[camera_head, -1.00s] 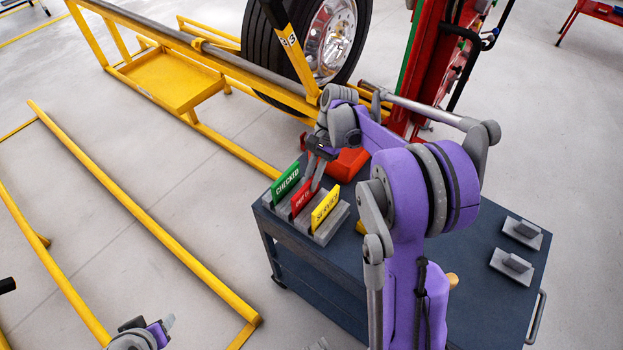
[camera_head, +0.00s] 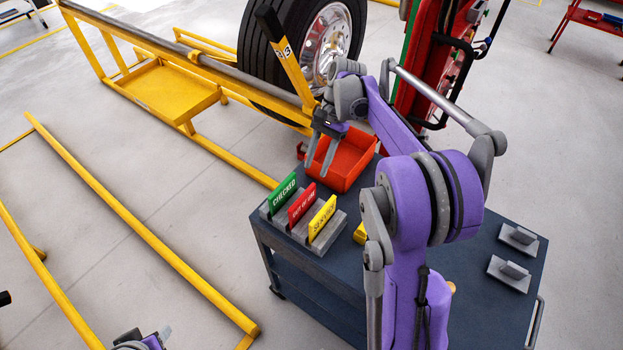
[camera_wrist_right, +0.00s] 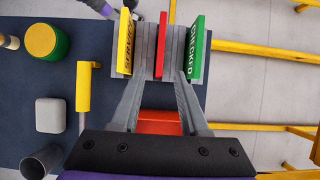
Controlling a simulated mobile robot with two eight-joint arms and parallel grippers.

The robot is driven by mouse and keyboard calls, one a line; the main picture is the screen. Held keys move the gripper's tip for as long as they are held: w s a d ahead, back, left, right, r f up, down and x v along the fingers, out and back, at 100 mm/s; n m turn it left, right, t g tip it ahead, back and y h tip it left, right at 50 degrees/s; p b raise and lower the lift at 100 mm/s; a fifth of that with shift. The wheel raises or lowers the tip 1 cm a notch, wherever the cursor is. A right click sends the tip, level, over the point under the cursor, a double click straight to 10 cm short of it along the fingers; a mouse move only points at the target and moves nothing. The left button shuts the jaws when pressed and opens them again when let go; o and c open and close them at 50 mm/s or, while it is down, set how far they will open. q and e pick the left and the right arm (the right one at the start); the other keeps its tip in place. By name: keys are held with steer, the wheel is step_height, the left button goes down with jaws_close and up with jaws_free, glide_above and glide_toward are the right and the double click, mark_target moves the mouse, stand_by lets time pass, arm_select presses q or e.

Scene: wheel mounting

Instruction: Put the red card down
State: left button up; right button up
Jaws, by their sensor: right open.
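The red card (camera_head: 302,203) stands in the middle slot of a grey holder (camera_head: 330,237) on the cart, between the green CHECKED card (camera_head: 282,191) and the yellow card (camera_head: 322,217). My right gripper (camera_head: 320,172) is open and empty, above and behind the holder, over the red bin. In the right wrist view the red card (camera_wrist_right: 161,45) shows edge-on beyond the open fingertips (camera_wrist_right: 159,77), apart from them. Only a part of my left gripper (camera_head: 150,341) shows at the bottom left edge; its jaws cannot be made out.
The dark cart top (camera_head: 400,290) carries a red bin (camera_head: 343,165) behind the holder and two small grey blocks (camera_head: 510,273) at the right. A yellow rail frame (camera_head: 190,110) and a large wheel (camera_head: 285,60) stand behind. The wrist view shows a yellow handle (camera_wrist_right: 84,88) beside the holder.

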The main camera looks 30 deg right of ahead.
steer(key=s+a+r+n+t+h, duration=0.2)
steer(key=s+a+n+t+h, duration=0.15)
steer(key=s+a+n, duration=0.45)
steer(key=s+a+f+n+t+h, duration=0.2)
steer(key=s+a+f+n+t, duration=0.2)
steer(key=s, duration=0.5)
steer(key=shift+s+a+f+n, duration=0.2)
steer(key=shift+a+f+n, duration=0.5)
steer(key=shift+f, duration=0.55)
steer(key=shift+d, duration=0.1)
